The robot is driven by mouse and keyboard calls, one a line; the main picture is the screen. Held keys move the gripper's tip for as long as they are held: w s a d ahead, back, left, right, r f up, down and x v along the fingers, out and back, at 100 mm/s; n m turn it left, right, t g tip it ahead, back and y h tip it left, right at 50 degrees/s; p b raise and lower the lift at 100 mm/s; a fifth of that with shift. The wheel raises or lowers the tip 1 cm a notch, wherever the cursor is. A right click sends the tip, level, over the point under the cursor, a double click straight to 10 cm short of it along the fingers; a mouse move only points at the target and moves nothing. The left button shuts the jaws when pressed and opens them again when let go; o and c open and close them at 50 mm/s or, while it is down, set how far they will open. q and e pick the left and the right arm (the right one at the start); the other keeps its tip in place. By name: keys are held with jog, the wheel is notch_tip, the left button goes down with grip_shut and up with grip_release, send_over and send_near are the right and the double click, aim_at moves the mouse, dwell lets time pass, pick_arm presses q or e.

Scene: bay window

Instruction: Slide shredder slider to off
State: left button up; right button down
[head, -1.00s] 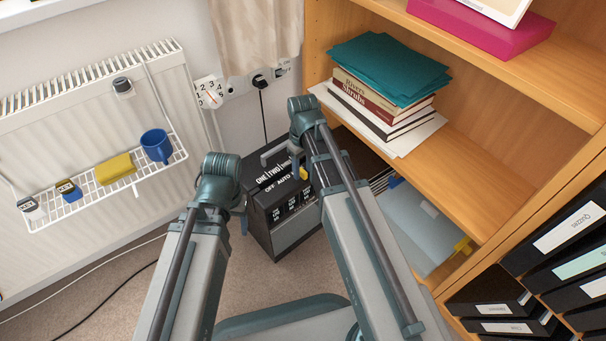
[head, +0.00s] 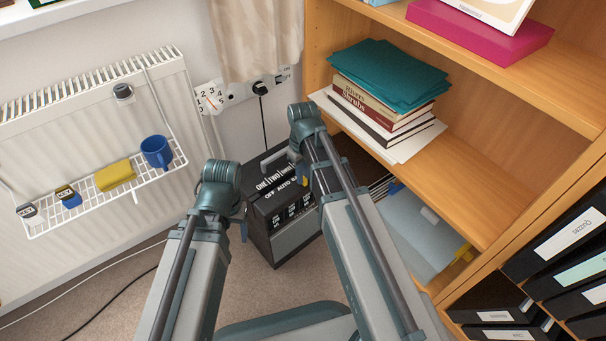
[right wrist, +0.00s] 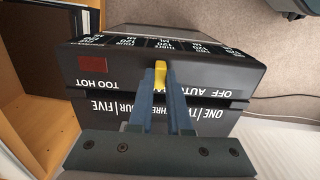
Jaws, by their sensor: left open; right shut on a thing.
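The shredder (head: 292,237) is a black and grey box on the floor by the wall; it fills the right wrist view (right wrist: 110,65). Its yellow slider (right wrist: 160,70) shows in the right wrist view, on the edge beside the AUTO label, with OFF further right. My right gripper (right wrist: 161,84) is shut on the slider, a blue finger on each side.
A wooden bookcase (head: 480,205) stands close on the right, with books and binders. A black cable (head: 264,125) runs from the wall socket.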

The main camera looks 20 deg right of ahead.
aim_at(276, 202)
dwell(0.9)
jog(key=s+a, duration=0.1)
jog(key=a, duration=0.2)
jog(key=s+a, duration=0.2)
jog(key=a, duration=0.1)
jog(key=s+a, duration=0.1)
jog(key=a, duration=0.2)
jog(key=shift+s+a, duration=0.25)
jog(key=c, duration=0.8)
grip_release()
jog(key=shift+c, duration=0.2)
jog(key=shift+r, duration=0.15)
notch_tip(276, 202, up, 14)
jog(key=p, duration=1.4)
jog(key=shift+f, duration=0.2)
jog(key=shift+f, duration=0.1)
